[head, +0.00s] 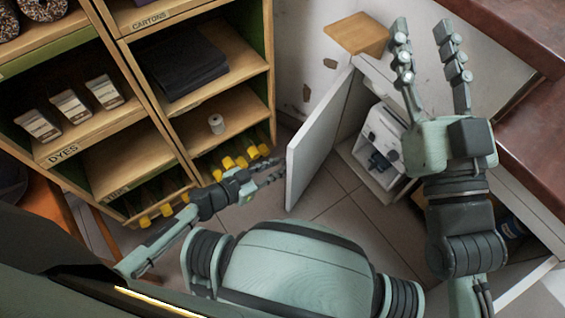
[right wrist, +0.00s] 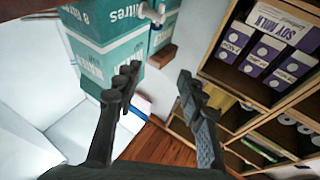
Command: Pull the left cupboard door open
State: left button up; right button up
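The left cupboard door (head: 318,140) is a white panel. It stands swung well out from the white cupboard, and its outer edge is near the middle of the head view. A white appliance (head: 380,138) shows in the opening behind it. My left gripper (head: 280,169) is just left of the door's face, with its fingers pointing at it. Whether it touches the door, and how far its fingers are apart, is too small to tell. My right gripper (head: 428,45) is raised over the cupboard, open and empty; its spread fingers also show in the right wrist view (right wrist: 160,85).
A wooden shelf unit (head: 150,122) with boxes and yellow-topped items stands left of the door. A dark red counter (head: 525,125) is at the right. An open white compartment (head: 530,278) lies below it. Bare tiled floor (head: 335,207) shows around the door.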

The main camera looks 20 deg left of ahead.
pick_arm(q)
jog(key=v, duration=0.3)
jog(key=shift+s+a+r, duration=0.15)
jog(key=shift+s+a, duration=0.05)
jog(key=shift+s, duration=0.1)
dwell(0.3)
